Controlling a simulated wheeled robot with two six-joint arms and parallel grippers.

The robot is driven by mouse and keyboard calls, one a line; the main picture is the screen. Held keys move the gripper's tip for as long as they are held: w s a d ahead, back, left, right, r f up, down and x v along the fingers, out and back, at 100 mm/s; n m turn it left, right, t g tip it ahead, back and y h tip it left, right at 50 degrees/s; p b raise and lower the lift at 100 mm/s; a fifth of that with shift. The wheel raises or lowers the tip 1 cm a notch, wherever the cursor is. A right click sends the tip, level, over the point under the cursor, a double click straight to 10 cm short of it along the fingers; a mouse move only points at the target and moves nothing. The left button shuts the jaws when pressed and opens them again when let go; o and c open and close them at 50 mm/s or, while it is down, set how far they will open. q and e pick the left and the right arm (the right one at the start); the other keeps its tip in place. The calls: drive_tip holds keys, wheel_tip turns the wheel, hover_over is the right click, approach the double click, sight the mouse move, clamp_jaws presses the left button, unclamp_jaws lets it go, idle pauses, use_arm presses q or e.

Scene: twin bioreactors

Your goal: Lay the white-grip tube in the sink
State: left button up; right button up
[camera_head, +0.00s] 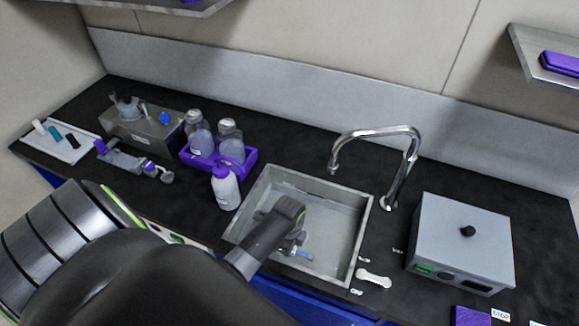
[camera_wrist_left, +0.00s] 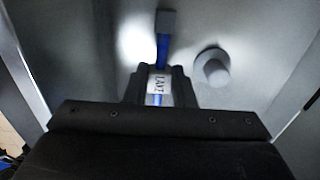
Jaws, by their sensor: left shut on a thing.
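The sink (camera_head: 343,262) is a grey metal basin in the middle of the counter. My left gripper (camera_head: 296,247) reaches down into it and is shut on the white-grip tube (camera_head: 304,255). In the left wrist view my left gripper (camera_wrist_left: 158,84) closes on the tube's white, dark-lettered grip. The blue tube (camera_wrist_left: 162,50) runs away from the grip to a grey end piece. The tube is over the sink floor; I cannot tell whether it touches it. A round grey fitting (camera_wrist_left: 211,68) lies right of the tube. My right gripper is not in view.
A curved faucet (camera_head: 385,133) stands behind the sink. A grey box with a black knob (camera_head: 462,240) stands to the right. A white bottle (camera_head: 225,187) and a purple rack (camera_head: 247,160) of bottles stand left. A small white object (camera_head: 373,279) lies beside the sink.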

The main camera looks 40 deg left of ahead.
use_arm(q)
wheel_tip(320, 180, down, 4)
drive_tip(key=shift+r, duration=0.25)
drive_tip(key=shift+f, duration=0.15)
drive_tip(key=o, duration=0.9)
drive_tip(key=shift+o, duration=0.2)
drive_tip(key=shift+r, duration=0.55)
wheel_tip(320, 180, up, 11)
drive_tip(key=shift+r, duration=0.1)
